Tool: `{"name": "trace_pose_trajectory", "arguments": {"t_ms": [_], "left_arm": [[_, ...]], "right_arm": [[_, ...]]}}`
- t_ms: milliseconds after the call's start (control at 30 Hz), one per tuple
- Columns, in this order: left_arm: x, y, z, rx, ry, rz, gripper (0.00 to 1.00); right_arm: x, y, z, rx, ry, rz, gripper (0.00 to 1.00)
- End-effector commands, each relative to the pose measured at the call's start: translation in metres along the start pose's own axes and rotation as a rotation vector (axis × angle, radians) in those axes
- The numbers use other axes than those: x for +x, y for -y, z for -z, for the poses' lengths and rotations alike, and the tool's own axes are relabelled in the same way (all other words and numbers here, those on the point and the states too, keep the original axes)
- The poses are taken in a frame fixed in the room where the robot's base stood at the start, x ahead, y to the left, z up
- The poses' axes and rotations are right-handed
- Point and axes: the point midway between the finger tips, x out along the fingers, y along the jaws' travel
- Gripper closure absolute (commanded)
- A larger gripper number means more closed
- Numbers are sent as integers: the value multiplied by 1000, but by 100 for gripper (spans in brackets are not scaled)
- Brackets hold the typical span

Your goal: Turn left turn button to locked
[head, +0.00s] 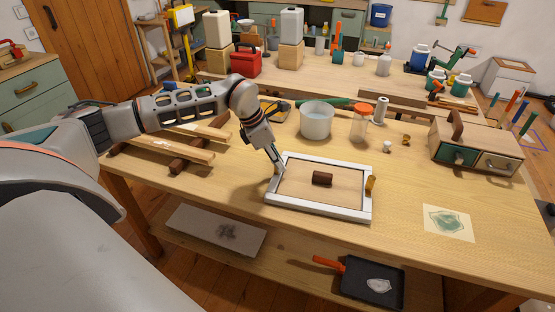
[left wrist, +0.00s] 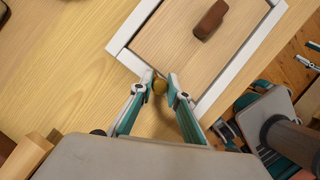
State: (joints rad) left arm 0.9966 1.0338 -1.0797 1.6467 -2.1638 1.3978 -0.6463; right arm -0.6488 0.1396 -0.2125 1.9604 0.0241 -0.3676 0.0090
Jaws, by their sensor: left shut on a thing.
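A white frame (head: 318,211) with a wooden panel (head: 300,180) inside lies on the workbench. A dark brown handle (head: 322,178) sits on the panel; the left wrist view also shows the handle (left wrist: 210,20). A brass turn button (head: 371,184) is at the frame's right rail. My left gripper (head: 277,170) is at the frame's left rail. In the left wrist view its fingertips (left wrist: 161,87) are shut on the brass left turn button (left wrist: 160,86), at the frame's edge. The fingers partly hide this button, so its angle is unclear.
A white pot (head: 316,122) and an orange-lidded jar (head: 359,125) stand behind the frame. Wooden strips (head: 180,145) lie to the left. A small drawer box (head: 475,148) and a paper sheet (head: 448,222) are to the right. Bare bench surrounds the frame's right side.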

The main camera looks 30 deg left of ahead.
Motion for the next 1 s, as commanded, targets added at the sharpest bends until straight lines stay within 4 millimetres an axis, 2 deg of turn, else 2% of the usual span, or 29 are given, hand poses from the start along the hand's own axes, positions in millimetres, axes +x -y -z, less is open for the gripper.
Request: {"name": "trace_pose_trajectory", "arguments": {"t_ms": [500,1000], "left_arm": [[-2,-1,-2,450,1,188,100],[0,0,-2,882,-1,366,100]], "right_arm": [[-10,-4,21,-2,-12,-3,60],[-12,-4,25,-2,-13,-3,60]]}}
